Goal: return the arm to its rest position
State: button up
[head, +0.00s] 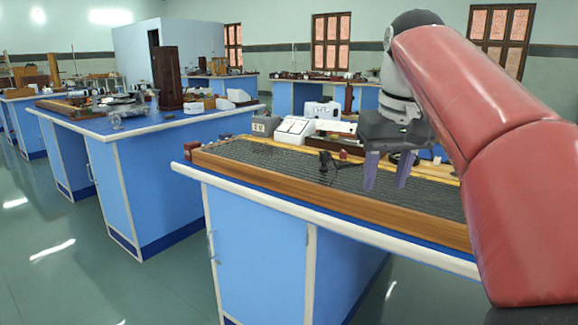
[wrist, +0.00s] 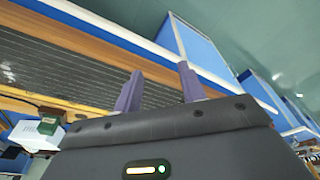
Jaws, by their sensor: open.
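My gripper (head: 386,172) hangs over the near bench in the head view, with its two purple fingers pointing down and apart. Nothing shows between the fingers. In the wrist view the same fingers (wrist: 160,88) stand apart with the bench edge and floor behind them. My red-covered arm reaches in from the right side of the head view and bends down to the gripper. I cannot tell the exact height of the fingertips above the bench.
The near bench (head: 258,258) has a dark ribbed top with a wooden border. A white instrument (head: 294,130), a grey box (head: 265,125) and a small black item (head: 327,163) are on it. Another blue bench (head: 130,190) stands left, with open floor (head: 60,270) before it.

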jog(key=s+f+t, duration=0.1)
jog(key=s+f, duration=0.8)
jog(key=f, duration=0.3)
jog(key=s+f+m+t, duration=0.1)
jog(key=s+f+t, duration=0.1)
jog(key=s+f, duration=0.7)
notch_tip(320, 180, down, 4)
jog(key=shift+a+r, duration=0.2)
jog(key=shift+s, duration=0.1)
